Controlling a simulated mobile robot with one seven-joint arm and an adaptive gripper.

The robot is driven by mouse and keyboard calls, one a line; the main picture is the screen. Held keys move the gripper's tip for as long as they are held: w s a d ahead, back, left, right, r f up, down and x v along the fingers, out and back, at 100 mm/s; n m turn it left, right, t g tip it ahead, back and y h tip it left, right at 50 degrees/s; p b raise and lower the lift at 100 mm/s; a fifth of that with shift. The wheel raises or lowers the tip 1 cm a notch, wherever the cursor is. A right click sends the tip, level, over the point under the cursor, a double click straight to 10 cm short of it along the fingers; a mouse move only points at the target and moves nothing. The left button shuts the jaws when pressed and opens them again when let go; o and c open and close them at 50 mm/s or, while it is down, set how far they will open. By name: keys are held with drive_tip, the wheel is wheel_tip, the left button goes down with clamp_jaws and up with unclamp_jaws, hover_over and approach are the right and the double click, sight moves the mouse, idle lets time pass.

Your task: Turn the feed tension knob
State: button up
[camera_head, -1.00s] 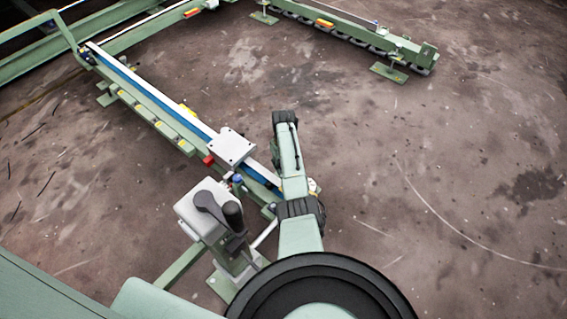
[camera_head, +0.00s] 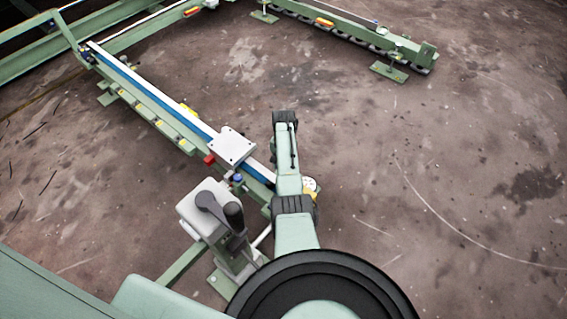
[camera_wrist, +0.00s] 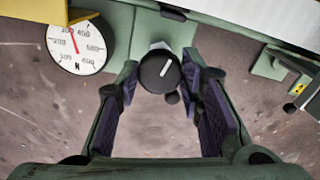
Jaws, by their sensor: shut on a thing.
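The feed tension knob (camera_wrist: 159,72) is round and black with a white pointer line, which tilts slightly right of upright in the wrist view. My gripper (camera_wrist: 159,67) has a finger on each side of the knob and is shut on it. A white dial gauge (camera_wrist: 78,48) marked N, with a red needle pointing up and slightly left, is left of the knob. The gauge also shows in the head view (camera_head: 311,185), beside my arm. My arm hides the knob and my fingers in the head view.
A grey lever box (camera_head: 204,205) with a black-handled lever stands left of my arm. A white block (camera_head: 232,147) sits on the blue and white rail behind it. A green conveyor (camera_head: 350,36) stands at the back. The floor at right is clear.

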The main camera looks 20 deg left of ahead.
drive_tip(key=m, duration=0.3)
drive_tip(key=shift+s+m, duration=0.1)
drive_tip(key=shift+m, duration=2.1)
drive_tip(key=o, duration=1.2)
drive_tip(key=shift+c, duration=0.2)
wheel_tip(320, 180, up, 12)
